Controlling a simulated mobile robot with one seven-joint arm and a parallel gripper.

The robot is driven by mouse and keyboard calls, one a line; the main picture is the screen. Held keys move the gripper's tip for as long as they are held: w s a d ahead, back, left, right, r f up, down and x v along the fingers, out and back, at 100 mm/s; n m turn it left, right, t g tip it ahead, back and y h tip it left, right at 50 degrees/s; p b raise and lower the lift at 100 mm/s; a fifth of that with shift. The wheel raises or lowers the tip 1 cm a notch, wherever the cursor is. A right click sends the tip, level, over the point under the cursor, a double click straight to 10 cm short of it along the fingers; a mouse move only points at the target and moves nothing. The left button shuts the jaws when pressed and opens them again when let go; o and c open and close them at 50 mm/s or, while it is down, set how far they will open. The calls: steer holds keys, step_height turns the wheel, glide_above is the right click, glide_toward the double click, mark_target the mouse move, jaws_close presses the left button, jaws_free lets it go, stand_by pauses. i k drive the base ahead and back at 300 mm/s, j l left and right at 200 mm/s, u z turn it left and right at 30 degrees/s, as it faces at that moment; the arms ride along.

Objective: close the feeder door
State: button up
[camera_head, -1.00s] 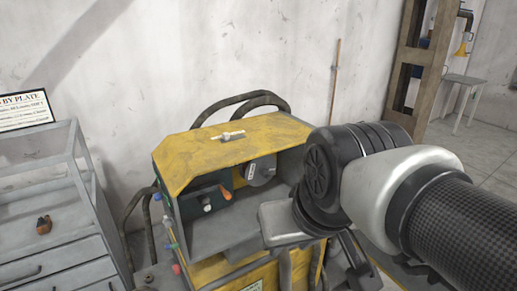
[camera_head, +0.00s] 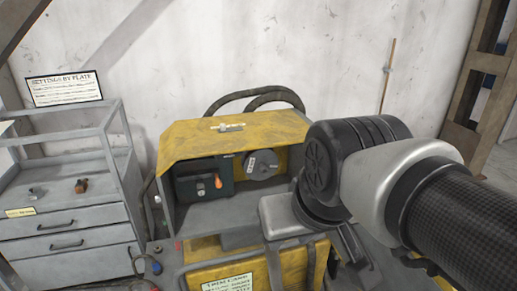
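The feeder is a yellow and grey cabinet (camera_head: 185,215) in the middle, with its front compartment open toward me. Its yellow top panel (camera_head: 270,132) carries a small pale handle or latch (camera_head: 229,127). A yellow front panel (camera_head: 205,277) with a white label lies below the opening. I cannot tell for sure which panel is the feeder door. My arm covers the cabinet's right side. My gripper (camera_head: 342,250) points down by the lower right front of the cabinet. Its fingertips are mostly hidden, so its opening and any contact cannot be told.
Inside the compartment are a dark box with an orange lever (camera_head: 218,181) and a round grey dial (camera_head: 262,165). A grey drawer unit (camera_head: 70,245) with a settings sign (camera_head: 64,88) stands left. Black hoses (camera_head: 255,97) loop behind the cabinet. A wooden frame (camera_head: 480,85) stands right.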

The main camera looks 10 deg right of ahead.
mark_target(396, 277)
steer(key=l+u, duration=0.25)
steer(key=l, duration=0.3)
steer(key=k+l+u, duration=0.25)
steer(key=l, duration=0.25)
steer(key=l+u, duration=0.2)
steer(key=l, duration=0.3)
steer(key=k+l+u, duration=0.2)
steer(key=l, duration=0.25)
steer(key=l+u, duration=0.2)
steer(key=l, duration=0.3)
steer(key=k+l+u, duration=0.15)
steer(key=k, duration=0.15)
steer(key=k+l+u, duration=0.1)
steer(key=k, duration=0.15)
